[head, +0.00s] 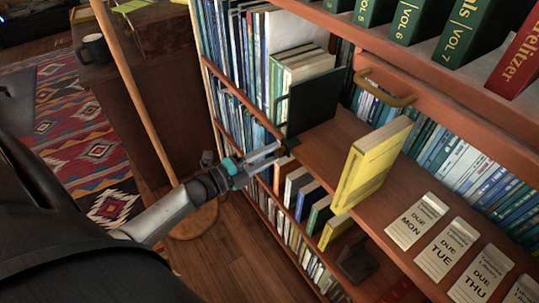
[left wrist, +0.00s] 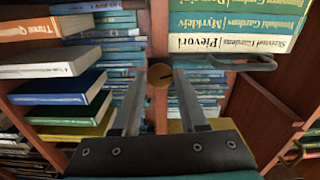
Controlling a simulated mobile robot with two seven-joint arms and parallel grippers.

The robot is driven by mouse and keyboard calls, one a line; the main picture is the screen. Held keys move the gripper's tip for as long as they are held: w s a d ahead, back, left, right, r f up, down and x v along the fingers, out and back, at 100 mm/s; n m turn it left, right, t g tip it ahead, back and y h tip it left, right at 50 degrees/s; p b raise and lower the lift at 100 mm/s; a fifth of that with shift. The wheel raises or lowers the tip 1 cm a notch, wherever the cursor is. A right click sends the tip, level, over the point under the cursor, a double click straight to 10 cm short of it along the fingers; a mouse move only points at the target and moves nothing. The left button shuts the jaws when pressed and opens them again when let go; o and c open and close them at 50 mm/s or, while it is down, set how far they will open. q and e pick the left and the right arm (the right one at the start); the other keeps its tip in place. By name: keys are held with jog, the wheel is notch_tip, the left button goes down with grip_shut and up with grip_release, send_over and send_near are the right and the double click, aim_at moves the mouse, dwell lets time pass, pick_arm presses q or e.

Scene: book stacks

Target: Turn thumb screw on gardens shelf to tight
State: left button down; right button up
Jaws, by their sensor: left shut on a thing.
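In the head view the left gripper (head: 284,149) reaches in from the left to the front edge of the shelf (head: 323,146), just below a black bookend plate (head: 314,102). The screw is too small and hidden to make out there. Several books with "Gardens" on their spines (left wrist: 232,42) lie at the upper right of the wrist view. How tight the screw is cannot be told. My right gripper is not in view.
A yellow book (head: 371,168) stands tilted on the shelf, right of the bookend. White "DUE" cards (head: 447,250) line the shelf front. A wooden pole (head: 135,88) rises left of my arm. A dark bar (left wrist: 238,64) juts near my right finger in the wrist view.

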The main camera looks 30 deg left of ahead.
pick_arm(q)
jog(key=shift+f+m, duration=0.1)
jog(key=shift+m, duration=1.2)
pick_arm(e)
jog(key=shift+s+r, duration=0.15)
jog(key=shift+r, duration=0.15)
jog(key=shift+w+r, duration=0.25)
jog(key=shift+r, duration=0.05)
pick_arm(q)
jog(key=shift+c, duration=2.4)
grip_release()
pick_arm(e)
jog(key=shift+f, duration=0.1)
pick_arm(q)
jog(key=shift+s+a, duration=0.15)
jog(key=shift+s, duration=0.1)
jog(key=p+v, duration=0.2)
jog(key=v, duration=1.2)
jog(key=shift+s, duration=0.35)
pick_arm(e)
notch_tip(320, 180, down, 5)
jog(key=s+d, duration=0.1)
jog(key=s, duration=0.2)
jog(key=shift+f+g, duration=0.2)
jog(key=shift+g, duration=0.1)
